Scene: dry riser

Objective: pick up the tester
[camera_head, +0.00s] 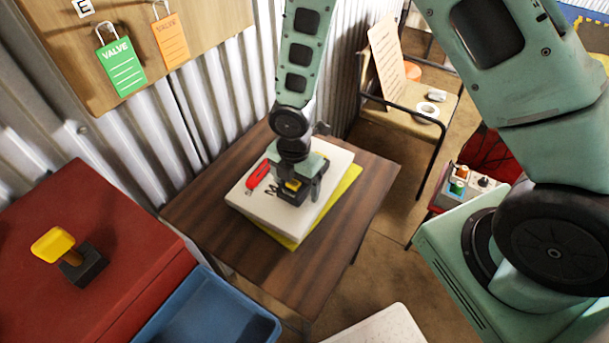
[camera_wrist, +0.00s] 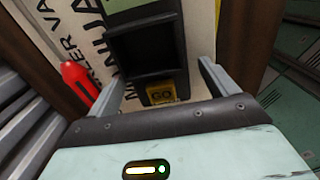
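A black device with a green part and a yellow "GO" label (camera_wrist: 161,92) lies under my gripper (camera_wrist: 163,74); I take it to be the tester. In the wrist view my two grey fingers are apart, one on each side of it, with gaps visible. In the head view my gripper (camera_head: 299,190) points down over the white manual (camera_head: 312,205) and hides most of the device; a little yellow and black shows (camera_head: 292,186). Whether the fingers touch anything cannot be told.
A red object (camera_head: 258,174) lies on the manual beside my gripper. The manual is on a yellow sheet (camera_head: 348,180) on a wooden table (camera_head: 200,210). A red cabinet (camera_head: 120,290) and blue tray (camera_head: 205,310) stand left; a chair (camera_head: 435,115) stands behind. Corrugated wall borders the table.

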